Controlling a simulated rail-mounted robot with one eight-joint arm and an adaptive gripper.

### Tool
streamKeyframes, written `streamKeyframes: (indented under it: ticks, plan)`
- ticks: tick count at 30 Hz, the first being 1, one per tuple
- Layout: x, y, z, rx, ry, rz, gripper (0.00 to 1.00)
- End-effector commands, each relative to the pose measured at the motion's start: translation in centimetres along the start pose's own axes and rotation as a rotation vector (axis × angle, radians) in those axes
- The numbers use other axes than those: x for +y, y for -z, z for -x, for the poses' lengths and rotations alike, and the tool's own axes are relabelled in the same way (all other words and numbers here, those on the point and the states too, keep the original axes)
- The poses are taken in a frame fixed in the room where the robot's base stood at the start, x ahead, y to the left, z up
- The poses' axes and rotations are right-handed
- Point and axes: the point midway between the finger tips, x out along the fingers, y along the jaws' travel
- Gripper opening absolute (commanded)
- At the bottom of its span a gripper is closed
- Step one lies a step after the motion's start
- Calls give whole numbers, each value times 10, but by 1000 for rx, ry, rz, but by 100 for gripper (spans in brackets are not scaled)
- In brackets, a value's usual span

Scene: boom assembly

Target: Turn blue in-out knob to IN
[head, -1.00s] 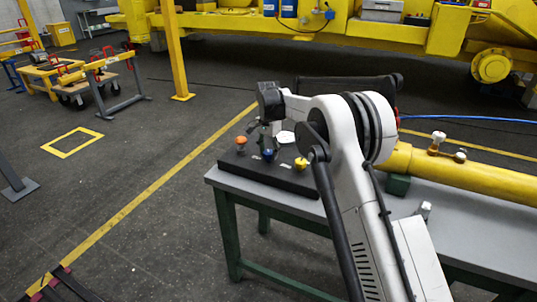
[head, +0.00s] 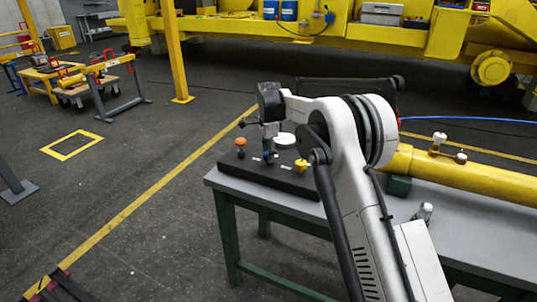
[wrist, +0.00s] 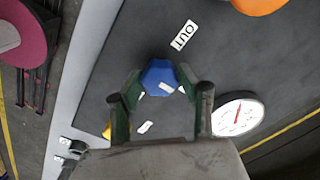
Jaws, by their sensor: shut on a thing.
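The blue knob (wrist: 158,74) sits on the dark panel (wrist: 110,50), between the fingers of my gripper (wrist: 160,82) in the wrist view. The fingers are shut on its two sides. A short white mark shows on its top. A white label reading OUT (wrist: 184,35) lies above the knob in that view. A smaller white label (wrist: 145,127), not legible, lies below it. In the head view my gripper (head: 268,147) points down over the panel (head: 248,172), and only a little of the blue knob (head: 267,155) shows beneath it.
An orange knob (head: 240,142) and a yellow knob (head: 301,165) flank the blue one. A round white gauge (wrist: 237,113) is close to one finger. The panel lies on a grey table (head: 380,215) with a yellow cylinder (head: 440,170) at right.

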Motion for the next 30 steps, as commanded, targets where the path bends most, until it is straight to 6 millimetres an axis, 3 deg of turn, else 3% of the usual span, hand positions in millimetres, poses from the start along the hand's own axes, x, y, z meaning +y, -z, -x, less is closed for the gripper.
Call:
streamKeyframes:
  ticks: [12,13,16,25,30]
  plan:
    - [0,0,0,0,0,-7,9]
    - [0,0,0,0,0,-7,40]
    - [0,0,0,0,0,-6,53]
    - [0,0,2,0,0,-6,55]
    - [0,0,18,0,0,-6,55]
